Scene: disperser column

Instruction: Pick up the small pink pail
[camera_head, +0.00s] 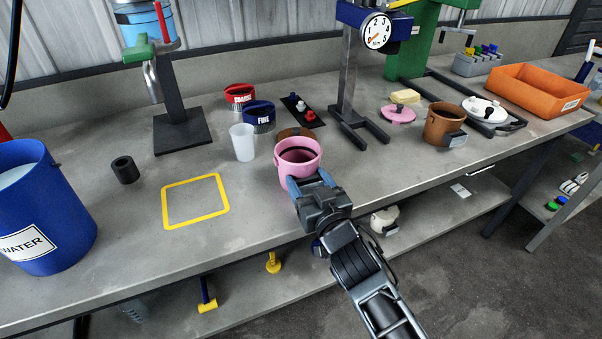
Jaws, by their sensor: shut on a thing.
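The small pink pail (298,152) is upright near the front edge of the grey workbench, with its open top showing a dark band inside. My gripper (305,184) reaches in from the lower right and is shut on the near side of the pail. The gripper hides the pail's lower front, so I cannot tell whether its base touches the bench.
A white cup (242,142) and a brown round thing (296,133) are close to the pail. A yellow square outline (195,201) on the bench is empty. A blue water bucket (40,205) is at left. A brown pail (444,122) and an orange bin (538,90) are at right.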

